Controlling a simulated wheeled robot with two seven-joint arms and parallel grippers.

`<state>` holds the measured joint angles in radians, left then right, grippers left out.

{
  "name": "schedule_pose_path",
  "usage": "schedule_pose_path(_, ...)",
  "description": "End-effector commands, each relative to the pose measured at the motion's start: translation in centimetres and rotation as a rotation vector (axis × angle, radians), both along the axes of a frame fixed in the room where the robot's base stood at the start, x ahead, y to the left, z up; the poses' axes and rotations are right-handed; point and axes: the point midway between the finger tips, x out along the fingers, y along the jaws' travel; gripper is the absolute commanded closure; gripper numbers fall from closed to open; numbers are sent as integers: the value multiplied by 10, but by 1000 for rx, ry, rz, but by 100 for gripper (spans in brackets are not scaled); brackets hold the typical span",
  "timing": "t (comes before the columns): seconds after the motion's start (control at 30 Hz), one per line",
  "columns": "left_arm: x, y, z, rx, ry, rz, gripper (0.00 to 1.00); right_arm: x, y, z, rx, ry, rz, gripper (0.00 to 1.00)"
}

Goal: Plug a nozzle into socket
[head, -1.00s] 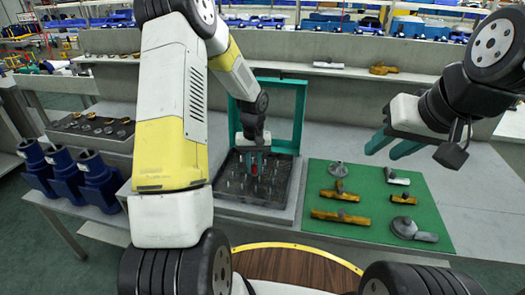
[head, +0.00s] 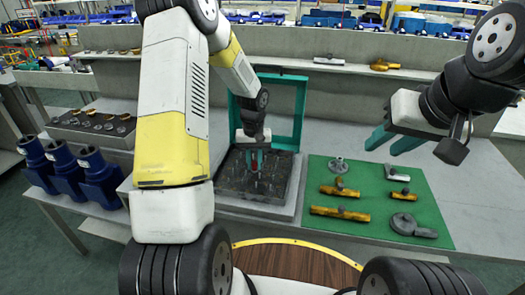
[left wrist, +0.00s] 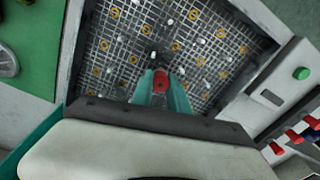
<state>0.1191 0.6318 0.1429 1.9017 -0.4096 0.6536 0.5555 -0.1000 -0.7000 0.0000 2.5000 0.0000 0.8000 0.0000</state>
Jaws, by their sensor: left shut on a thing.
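A small red nozzle (left wrist: 161,80) is between the teal fingers of my left gripper (left wrist: 160,92), which is shut on it. In the head view my left gripper (head: 256,164) is over the dark socket plate (head: 232,190), inside the grey fixture with an upright teal frame (head: 301,108). In the left wrist view the plate (left wrist: 120,75) has a grid with several yellow-ringed sockets and pale pins. The nozzle's tip points at the plate; whether it touches or enters a socket cannot be told. My right gripper (head: 393,140) is open and empty, above the bench at the right.
A green mat (head: 325,227) with yellow and grey valve parts lies right of the fixture. Blue pump bodies (head: 100,178) stand at the left near a dark tray (head: 65,128) of round parts. A raised shelf (head: 345,70) runs behind. In the left wrist view, a green button (left wrist: 301,73) is beside the plate.

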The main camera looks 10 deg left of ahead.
Motion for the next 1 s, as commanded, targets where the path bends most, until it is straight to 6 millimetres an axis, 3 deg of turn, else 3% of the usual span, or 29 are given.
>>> schedule_pose_path(0.6,0,0,-6,0,0,0,100,0,0,0,0,0,0,64)
schedule_pose_path(0.63,0,0,-6,0,0,0,74,0,0,0,0,0,0,64)
schedule_pose_path(0.73,0,0,-6,0,0,0,55,0,0,0,0,0,0,64)
schedule_pose_path(1.0,0,0,-5,-1,0,0,55,0,0,0,0,0,0,64)
